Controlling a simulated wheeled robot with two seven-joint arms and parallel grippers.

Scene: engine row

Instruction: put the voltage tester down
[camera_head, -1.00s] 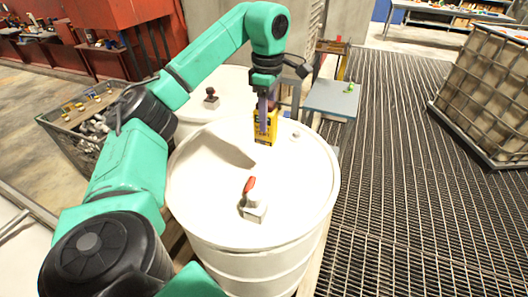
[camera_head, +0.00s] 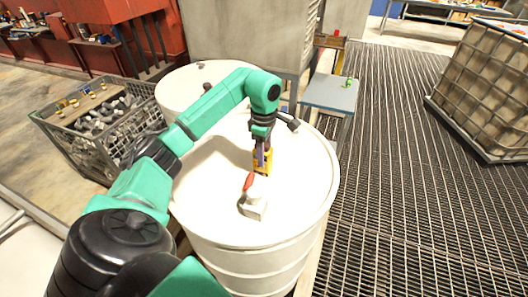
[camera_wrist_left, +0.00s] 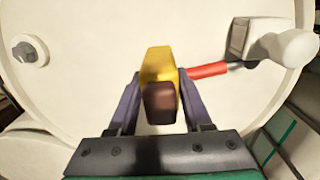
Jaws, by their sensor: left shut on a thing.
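The voltage tester (camera_head: 263,163) is yellow with a dark end. It is between the fingers of my left gripper (camera_head: 261,152), over the top of the white drum (camera_head: 215,205). In the left wrist view the tester (camera_wrist_left: 160,65) sits between the two purple fingers of my left gripper (camera_wrist_left: 158,100), which is shut on it. I cannot tell whether the tester's lower end touches the drum lid. My right gripper does not show.
A second white drum (camera_head: 180,90) stands behind. A wire crate of parts (camera_head: 95,130) is at left, a small grey table (camera_head: 330,95) at back right. The lid's left part is bare.

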